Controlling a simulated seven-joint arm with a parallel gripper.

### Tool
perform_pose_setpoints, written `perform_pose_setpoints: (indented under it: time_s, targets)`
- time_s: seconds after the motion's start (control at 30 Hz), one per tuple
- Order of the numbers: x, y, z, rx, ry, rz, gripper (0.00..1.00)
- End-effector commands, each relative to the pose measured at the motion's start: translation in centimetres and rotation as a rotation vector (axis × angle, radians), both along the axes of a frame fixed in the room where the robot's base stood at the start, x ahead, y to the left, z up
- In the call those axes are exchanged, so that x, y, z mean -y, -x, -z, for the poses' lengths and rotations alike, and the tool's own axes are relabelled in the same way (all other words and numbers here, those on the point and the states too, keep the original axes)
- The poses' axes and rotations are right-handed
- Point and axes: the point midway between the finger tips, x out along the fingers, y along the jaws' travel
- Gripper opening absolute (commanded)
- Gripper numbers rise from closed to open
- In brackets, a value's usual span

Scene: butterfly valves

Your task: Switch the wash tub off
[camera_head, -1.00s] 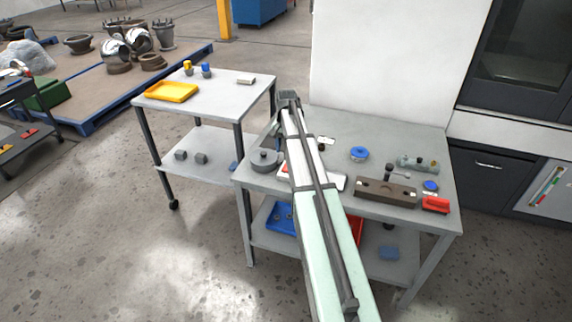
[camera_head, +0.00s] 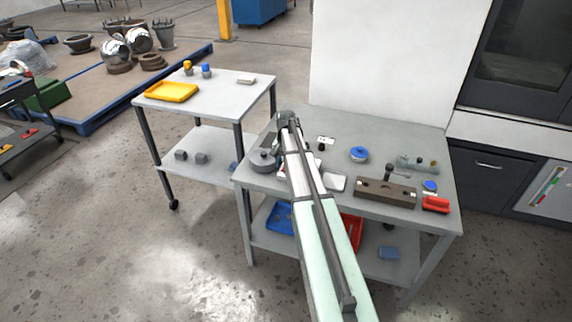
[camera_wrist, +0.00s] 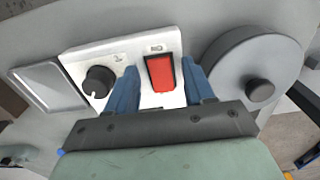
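A white panel (camera_wrist: 115,55) carries a red rocker switch (camera_wrist: 161,73) and a black round knob (camera_wrist: 98,82) in the wrist view. A shallow grey rectangular basin (camera_wrist: 48,88) adjoins the panel on the left; it also shows in the head view (camera_head: 335,183). I cannot tell which way the switch is tipped. My gripper (camera_wrist: 161,80) is open, its two blue fingers spread on either side of the switch, nothing held. I cannot tell whether they touch the panel. In the head view my arm hides the switch and the fingers.
A round grey lidded body (camera_wrist: 255,68) with a black knob stands close right of the panel; it shows left of my arm in the head view (camera_head: 262,161). A blue round item (camera_head: 359,154), a brown block (camera_head: 386,191) and a red item (camera_head: 435,204) lie to the right.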

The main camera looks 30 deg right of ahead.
Motion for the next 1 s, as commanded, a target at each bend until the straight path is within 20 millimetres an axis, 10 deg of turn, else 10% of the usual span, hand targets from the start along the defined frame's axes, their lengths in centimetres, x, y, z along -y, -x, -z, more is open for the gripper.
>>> perform_pose_setpoints:
  time_s: [0.53,1.0]
  targets:
    - [0.01,0.01,-0.03,0.000,0.000,0.000,0.00]
    - [0.69,-0.83,-0.09,-0.152,-0.151,0.003,0.00]
